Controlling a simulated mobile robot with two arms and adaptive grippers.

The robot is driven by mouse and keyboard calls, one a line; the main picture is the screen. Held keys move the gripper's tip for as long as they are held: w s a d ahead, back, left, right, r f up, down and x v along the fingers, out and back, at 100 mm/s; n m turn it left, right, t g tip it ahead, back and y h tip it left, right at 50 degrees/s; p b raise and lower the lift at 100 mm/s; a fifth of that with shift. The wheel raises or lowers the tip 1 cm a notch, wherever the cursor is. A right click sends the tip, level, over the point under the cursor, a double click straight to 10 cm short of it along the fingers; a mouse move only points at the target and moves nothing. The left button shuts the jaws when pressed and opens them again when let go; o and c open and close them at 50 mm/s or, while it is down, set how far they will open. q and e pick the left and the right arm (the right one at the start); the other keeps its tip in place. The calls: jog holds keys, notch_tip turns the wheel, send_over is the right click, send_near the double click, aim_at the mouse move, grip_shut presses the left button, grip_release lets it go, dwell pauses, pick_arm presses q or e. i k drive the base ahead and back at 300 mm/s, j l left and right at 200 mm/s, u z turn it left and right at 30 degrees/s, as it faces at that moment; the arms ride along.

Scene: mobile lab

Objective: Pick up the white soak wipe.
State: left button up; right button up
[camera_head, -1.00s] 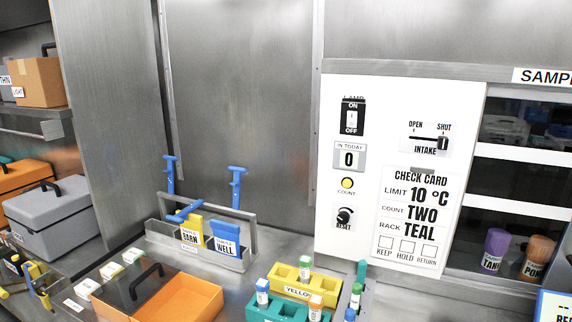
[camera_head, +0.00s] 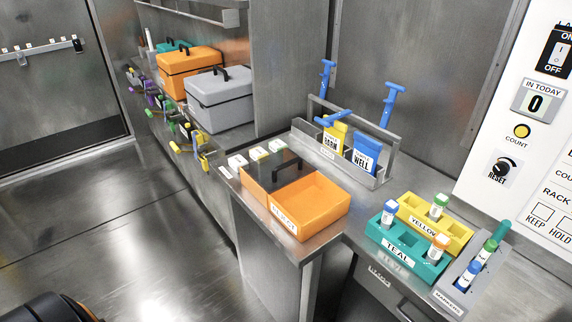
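Several small white pads (camera_head: 258,153) lie in a row on the steel counter, behind the left part of the orange tray. They may be wipes, but they are too small to tell which is the white soak wipe. A small white label (camera_head: 225,172) sits on the counter edge beside them. The orange tray (camera_head: 318,200) has a dark see-through lid with a black handle over its left part. Neither of my grippers shows in view.
A metal caddy (camera_head: 383,172) holds blue-handled tools. A teal rack (camera_head: 376,236) and a yellow rack (camera_head: 450,240) hold capped vials at the right. A grey case (camera_head: 222,105) and an orange case (camera_head: 190,75) stand on the left shelf. The floor (camera_head: 130,240) at left is clear.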

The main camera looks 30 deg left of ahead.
aim_at(235, 162)
jog(key=k+u, duration=0.15)
jog(key=u, duration=1.1)
jog(key=z, duration=1.9)
jog(key=u, duration=1.9)
jog(key=i+j+z, duration=0.15)
jog(key=i+j, duration=0.2)
jog(key=i+j+z, duration=0.2)
jog(key=j, duration=0.35)
jog(key=i, duration=0.1)
